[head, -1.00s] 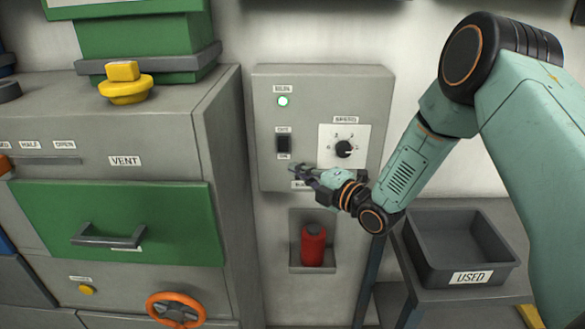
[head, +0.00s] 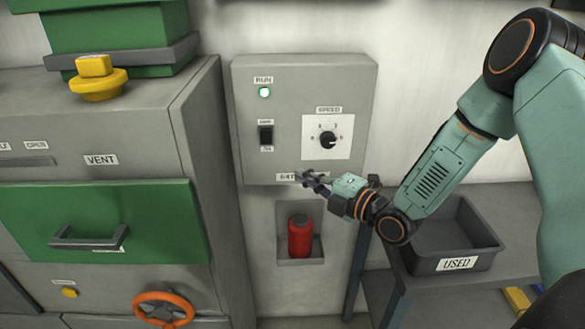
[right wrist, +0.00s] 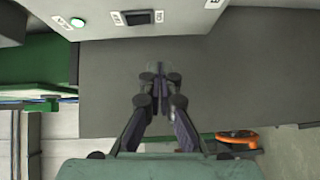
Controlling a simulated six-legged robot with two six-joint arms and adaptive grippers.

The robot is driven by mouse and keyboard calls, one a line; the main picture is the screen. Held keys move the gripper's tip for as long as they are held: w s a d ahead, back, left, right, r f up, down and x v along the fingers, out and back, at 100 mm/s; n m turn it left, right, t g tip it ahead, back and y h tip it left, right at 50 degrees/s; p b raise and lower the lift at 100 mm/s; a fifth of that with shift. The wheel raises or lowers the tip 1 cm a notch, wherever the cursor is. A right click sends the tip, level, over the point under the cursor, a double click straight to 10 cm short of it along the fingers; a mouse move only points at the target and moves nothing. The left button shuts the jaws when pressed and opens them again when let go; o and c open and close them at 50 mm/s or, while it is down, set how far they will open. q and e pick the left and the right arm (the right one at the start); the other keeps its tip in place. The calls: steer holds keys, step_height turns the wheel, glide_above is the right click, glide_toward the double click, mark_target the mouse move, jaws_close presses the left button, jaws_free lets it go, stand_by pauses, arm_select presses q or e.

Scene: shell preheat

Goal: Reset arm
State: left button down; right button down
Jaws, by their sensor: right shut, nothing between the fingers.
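My right arm comes in from the right in the head view. Its gripper (head: 306,179) is shut and empty, in front of the lower edge of the grey control box (head: 290,75). The fingertips partly cover a label there. In the right wrist view the gripper (right wrist: 159,75) shows its fingers together with nothing between them. The box carries a lit green RUN lamp (head: 264,92), a black rocker switch (head: 265,136) and a black SPEED knob (head: 327,139). My left gripper is not in view.
A red cylinder (head: 300,238) stands in a niche below the box. A grey USED bin (head: 457,265) sits on a table at right. At left is a grey cabinet with a green drawer front (head: 100,220), an orange handwheel (head: 163,308) and a yellow knob (head: 97,80).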

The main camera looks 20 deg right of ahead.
steer(key=s+a+f+m+g+h+b, duration=0.15)
steer(key=s+f+m+g, duration=0.3)
steer(key=f+m, duration=0.5)
steer(key=s+a+f+m+g+h+b, duration=0.1)
steer(key=s+f+m+g+h+b, duration=0.2)
steer(key=s+f+m, duration=0.45)
steer(key=s+a+f+m+g+h+b, duration=0.1)
steer(key=s+f+g+b, duration=0.3)
steer(key=s+f, duration=0.7)
steer(key=s+a+f+m+g+h+b, duration=0.1)
steer(key=s+f+m+g+b, duration=0.3)
steer(key=s+f, duration=0.8)
steer(key=s+a+b, duration=0.1)
steer(key=s+b, duration=0.1)
steer(key=s, duration=0.1)
steer(key=shift+s+b, duration=0.15)
steer(key=shift+b, duration=0.2)
steer(key=shift+d+g, duration=0.1)
steer(key=shift+g, duration=0.15)
